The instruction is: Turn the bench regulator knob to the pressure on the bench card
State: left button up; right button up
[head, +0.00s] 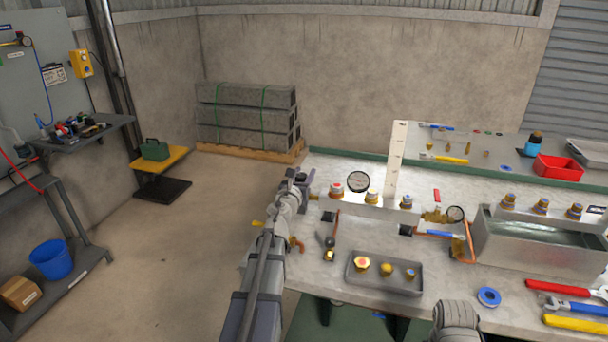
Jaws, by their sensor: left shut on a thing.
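My left gripper (300,183) is at the left end of the grey bench (325,258), beside the fittings along its back. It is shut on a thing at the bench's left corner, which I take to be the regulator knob. The gripper and arm hide most of it. A round pressure gauge (358,181) with a pale face stands just right of the gripper; its reading is too small to make out. I cannot make out a bench card or its writing. Of my right arm only a grey link shows at the bottom edge; its gripper is out of view.
A grey tray (352,281) with several brass fittings lies on the bench front. A water tank (490,246) stands at the right, with a red-handled wrench (565,289) and blue tape roll (489,297) in front. A white upright strip (396,160) rises behind the fittings.

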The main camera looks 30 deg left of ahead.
pick_arm(q)
grip_shut()
jog(key=shift+m+h, duration=0.3)
jog(key=shift+h, duration=0.2)
jog(key=shift+s+d+m+g+h, duration=0.1)
jog(key=shift+d+m+g+h, duration=0.25)
jog(key=shift+m+h, duration=1.4)
jog(key=shift+w+d+m+g+h, duration=0.1)
jog(key=shift+d+m+g+h, duration=0.25)
jog(key=shift+m+h, duration=1.4)
jog(key=shift+s+d+m+g+h, duration=0.1)
jog(key=shift+d+m+g+h, duration=0.45)
jog(key=shift+h, duration=2.25)
jog(key=shift+s+m+h, duration=0.1)
jog(key=shift+m+h, duration=0.2)
jog(key=shift+m, duration=0.05)
jog(key=o, duration=0.9)
grip_release()
jog(key=shift+o, duration=0.2)
